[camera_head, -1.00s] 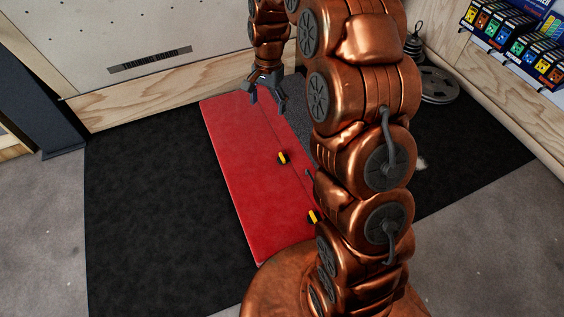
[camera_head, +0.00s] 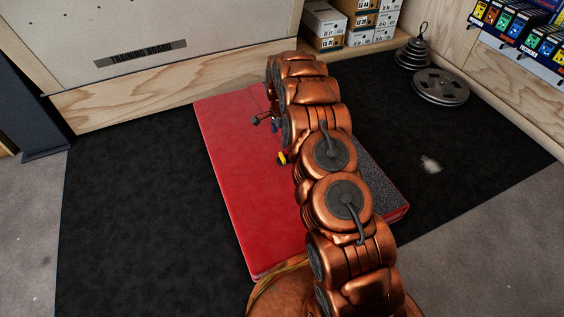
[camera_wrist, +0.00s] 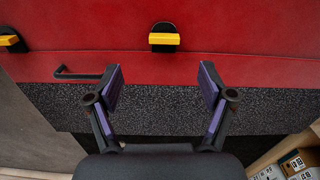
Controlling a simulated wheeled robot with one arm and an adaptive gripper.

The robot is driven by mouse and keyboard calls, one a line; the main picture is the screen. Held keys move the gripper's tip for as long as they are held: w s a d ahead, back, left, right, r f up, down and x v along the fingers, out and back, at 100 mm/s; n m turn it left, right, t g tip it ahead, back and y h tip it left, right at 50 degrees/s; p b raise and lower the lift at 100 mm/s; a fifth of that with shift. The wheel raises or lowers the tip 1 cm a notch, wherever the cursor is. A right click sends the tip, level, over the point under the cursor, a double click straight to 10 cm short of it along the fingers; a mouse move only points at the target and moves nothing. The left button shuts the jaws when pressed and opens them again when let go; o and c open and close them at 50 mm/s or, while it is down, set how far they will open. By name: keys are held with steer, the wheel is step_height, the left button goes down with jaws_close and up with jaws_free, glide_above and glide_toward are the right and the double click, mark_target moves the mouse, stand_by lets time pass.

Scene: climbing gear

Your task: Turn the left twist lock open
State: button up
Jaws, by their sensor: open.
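A red case (camera_head: 228,180) with a dark speckled side lies on the black mat; its red face also shows in the wrist view (camera_wrist: 245,30). Two black-and-yellow twist locks sit along its edge in the wrist view: one near the top centre (camera_wrist: 165,39) and one at the left edge (camera_wrist: 10,40). A dark handle (camera_wrist: 78,74) lies between them. In the head view one twist lock (camera_head: 282,158) shows beside my arm; the other is hidden. My gripper (camera_wrist: 162,82) is open and empty, its fingertips below and either side of the central lock, apart from it. It also shows in the head view (camera_head: 267,121), partly hidden.
A wooden wall panel (camera_head: 170,85) stands behind the case. Weight plates (camera_head: 440,86), stacked boxes (camera_head: 325,22) and a display of small boxes (camera_head: 520,30) stand at the back right. The black mat (camera_head: 140,190) is clear left of the case.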

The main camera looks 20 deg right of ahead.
steer(key=b, duration=0.1)
glide_above(282, 156)
steer(key=shift+m, duration=0.3)
step_height(282, 156, down, 4)
steer(key=shift+f, duration=0.15)
step_height(282, 156, down, 8)
steer(key=b, duration=0.3)
steer(key=shift+r, duration=0.25)
steer(key=shift+s+r, duration=0.1)
steer(key=c, duration=1.2)
